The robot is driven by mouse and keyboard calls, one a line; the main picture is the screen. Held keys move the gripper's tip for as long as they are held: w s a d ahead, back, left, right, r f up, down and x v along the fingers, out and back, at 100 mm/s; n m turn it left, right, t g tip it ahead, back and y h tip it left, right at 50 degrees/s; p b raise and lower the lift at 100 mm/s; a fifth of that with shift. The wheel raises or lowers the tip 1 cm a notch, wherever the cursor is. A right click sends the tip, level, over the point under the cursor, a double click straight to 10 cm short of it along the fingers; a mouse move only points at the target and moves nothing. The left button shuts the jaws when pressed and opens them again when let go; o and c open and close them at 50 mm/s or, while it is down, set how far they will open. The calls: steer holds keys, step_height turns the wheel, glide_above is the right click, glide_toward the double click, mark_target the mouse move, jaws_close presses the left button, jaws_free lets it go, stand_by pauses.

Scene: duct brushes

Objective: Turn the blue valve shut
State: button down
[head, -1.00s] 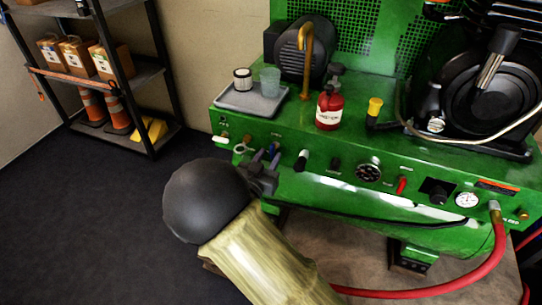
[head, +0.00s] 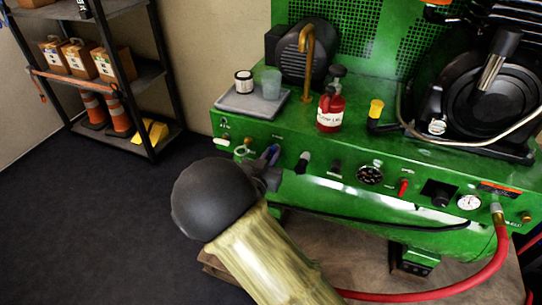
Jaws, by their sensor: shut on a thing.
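The blue valve (head: 274,154) is on the left part of the green machine's front panel. Its blue handle shows just above my gripper (head: 268,172). My gripper is at the panel, shut on the blue valve's handle. The dark round end of my arm hides most of the fingers and the lower part of the valve. The exact contact cannot be made out.
A grey tray (head: 252,106) and a red bottle (head: 330,108) stand on top. A red hose (head: 480,275) curves at lower right. The floor at left is clear.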

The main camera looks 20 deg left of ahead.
steer(key=shift+m, duration=0.3)
steer(key=shift+d+f+m+b, duration=0.1)
steer(key=shift+m+b, duration=2.65)
steer(key=shift+m, duration=0.15)
steer(key=shift+d+f+m+b, duration=0.1)
steer(key=shift+f+m+b, duration=0.05)
steer(key=shift+m+b, duration=2.65)
steer(key=shift+d+f+m+b, duration=0.1)
steer(key=shift+m+b, duration=2.55)
steer(key=shift+m, duration=0.35)
steer(key=c, duration=1.5)
jaws_free()
steer(key=shift+o, duration=0.2)
steer(key=shift+r, duration=0.1)
